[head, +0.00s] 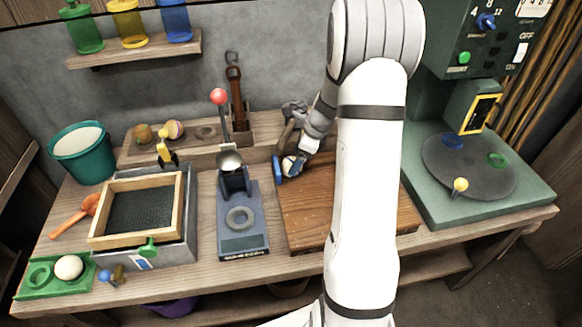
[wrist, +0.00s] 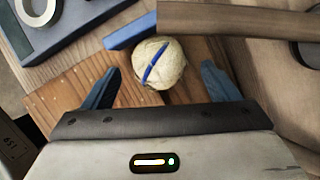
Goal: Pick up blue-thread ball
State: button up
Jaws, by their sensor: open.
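The blue-thread ball (wrist: 158,64) is pale and round with a dark blue line across its face. It rests on a wooden board (wrist: 75,95), close to a blue bar (wrist: 130,35). In the head view the ball (head: 289,165) is at the board's upper left, partly covered by my gripper (head: 298,166). In the wrist view my gripper's two blue fingers (wrist: 160,72) are open, one on each side of the ball. Gaps show between the fingers and the ball. Finger height relative to the ball is hard to tell.
A wooden handle (wrist: 235,20) crosses just beyond the ball. A press with a red-knobbed lever (head: 219,97) stands left of the board. A green machine with a round plate (head: 470,165) stands right. A white ball (head: 69,267) sits in a green tray (head: 85,285).

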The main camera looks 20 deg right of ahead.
jog(key=x, duration=0.3)
jog(key=c, duration=1.1)
jog(key=shift+r, duration=0.15)
jog(key=shift+c, duration=0.2)
